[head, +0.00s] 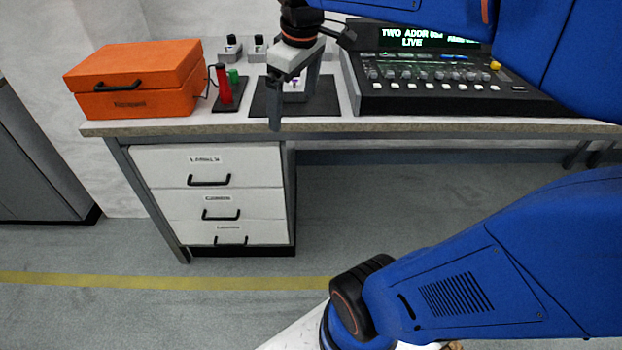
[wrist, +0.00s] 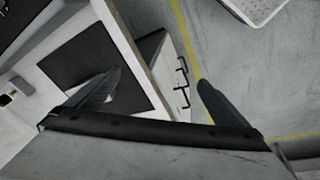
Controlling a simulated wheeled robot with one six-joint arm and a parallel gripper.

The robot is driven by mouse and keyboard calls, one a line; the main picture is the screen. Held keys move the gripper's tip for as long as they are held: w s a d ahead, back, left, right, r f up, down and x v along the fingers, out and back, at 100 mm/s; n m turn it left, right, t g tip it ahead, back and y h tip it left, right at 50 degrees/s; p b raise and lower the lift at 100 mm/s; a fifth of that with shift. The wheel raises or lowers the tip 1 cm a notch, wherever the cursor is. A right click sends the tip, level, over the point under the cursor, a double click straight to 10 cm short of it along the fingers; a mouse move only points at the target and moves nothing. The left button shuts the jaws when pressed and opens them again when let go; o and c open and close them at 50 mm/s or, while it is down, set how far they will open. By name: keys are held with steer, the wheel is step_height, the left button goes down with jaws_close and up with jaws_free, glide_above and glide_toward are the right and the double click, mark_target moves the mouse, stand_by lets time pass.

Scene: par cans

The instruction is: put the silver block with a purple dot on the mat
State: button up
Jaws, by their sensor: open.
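The silver block with a purple dot (head: 295,93) sits on the black mat (head: 325,106) on the bench, partly hidden behind my gripper in the head view. My gripper (head: 291,108) is open and points down over the front of the mat. Its fingers straddle the block in the head view, but I cannot tell whether they touch it. In the wrist view the open fingers (wrist: 160,80) are wide apart. The left finger overlaps the mat (wrist: 75,50) and a pale shape there, likely the block. The other finger is over the floor, past the bench edge.
An orange case (head: 135,85) stands at the bench's left end. A black tray with a red cylinder (head: 223,85) and a green piece is left of the mat. Small silver blocks (head: 231,49) stand behind. A mixing console (head: 440,90) is on the right. Drawers (head: 205,165) are below.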

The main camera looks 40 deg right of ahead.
steer(key=s+a+f+m+t, duration=0.2)
steer(key=s+a+f+m, duration=0.2)
steer(key=s+f, duration=0.7)
steer(key=shift+s+a+f+m, duration=0.15)
steer(key=shift+s+f+m, duration=0.2)
steer(key=shift+s, duration=0.4)
